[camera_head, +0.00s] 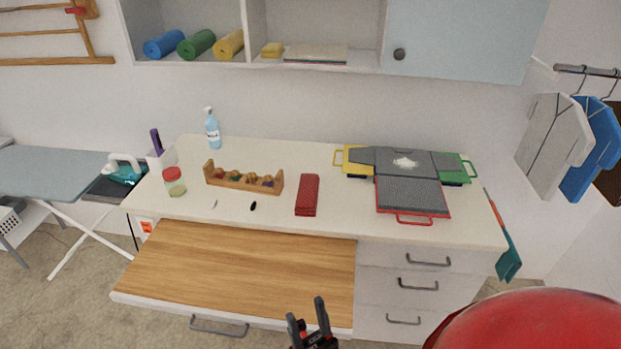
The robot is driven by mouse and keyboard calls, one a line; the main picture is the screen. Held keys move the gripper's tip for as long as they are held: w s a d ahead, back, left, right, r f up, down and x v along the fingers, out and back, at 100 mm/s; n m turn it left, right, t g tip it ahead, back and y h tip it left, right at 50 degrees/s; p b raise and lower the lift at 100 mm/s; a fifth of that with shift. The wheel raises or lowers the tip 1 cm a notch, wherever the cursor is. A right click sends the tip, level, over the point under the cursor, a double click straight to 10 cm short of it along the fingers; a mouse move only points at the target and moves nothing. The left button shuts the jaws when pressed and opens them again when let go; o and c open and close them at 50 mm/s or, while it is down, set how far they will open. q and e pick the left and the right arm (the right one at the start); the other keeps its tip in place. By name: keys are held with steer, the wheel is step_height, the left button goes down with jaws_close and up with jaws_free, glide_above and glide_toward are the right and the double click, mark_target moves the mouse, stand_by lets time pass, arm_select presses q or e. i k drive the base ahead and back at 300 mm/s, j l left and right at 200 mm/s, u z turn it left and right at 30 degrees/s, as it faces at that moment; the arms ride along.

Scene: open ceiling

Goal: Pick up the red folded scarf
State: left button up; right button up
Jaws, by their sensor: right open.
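The red folded scarf (307,195) lies flat on the white countertop, right of the wooden rack, as a narrow upright rectangle in the head view. My right gripper (305,310) shows at the bottom centre, in front of the scarf and over the front edge of the pulled-out wooden board. Its two dark fingers are apart with nothing between them. My left gripper is not in view.
A wooden rack (243,178) with small items and a red-lidded jar (174,183) stand left of the scarf. The pulled-out wooden board (240,268) is bare. A shelf (320,64) hangs above.

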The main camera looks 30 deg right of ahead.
mark_target(305, 204)
steer(key=l+u, duration=0.15)
steer(key=l, duration=0.65)
steer(key=l+u, duration=0.2)
steer(key=l, duration=0.55)
steer(key=k+l+u, duration=0.15)
steer(key=l, duration=0.65)
steer(key=i, duration=0.55)
